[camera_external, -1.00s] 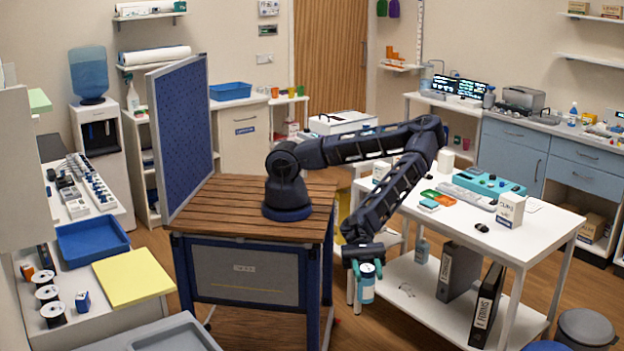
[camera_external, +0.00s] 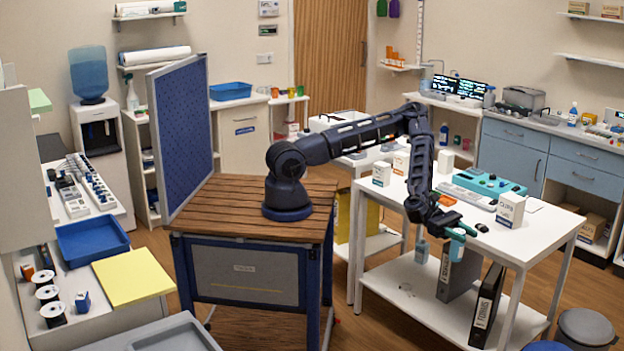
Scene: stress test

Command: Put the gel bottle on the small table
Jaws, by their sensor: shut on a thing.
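My gripper (camera_external: 459,234) is at the front edge of the white table (camera_external: 545,233), with its teal fingers shut on a small bottle (camera_external: 457,251). The bottle hangs below the fingers, partly hidden by them, and looks white and blue; its label is not readable. I take it as the gel bottle. I cannot tell whether it touches the table edge. A smaller white table (camera_external: 385,240) stands behind the white table, partly hidden by it and my arm.
White boxes (camera_external: 510,210), a teal device (camera_external: 493,184) and a dark mouse (camera_external: 482,228) are on the white table. Its lower shelf holds another bottle (camera_external: 421,251) and binders (camera_external: 487,308). The front right of the tabletop is mostly clear. A grey bin (camera_external: 587,328) stands at lower right.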

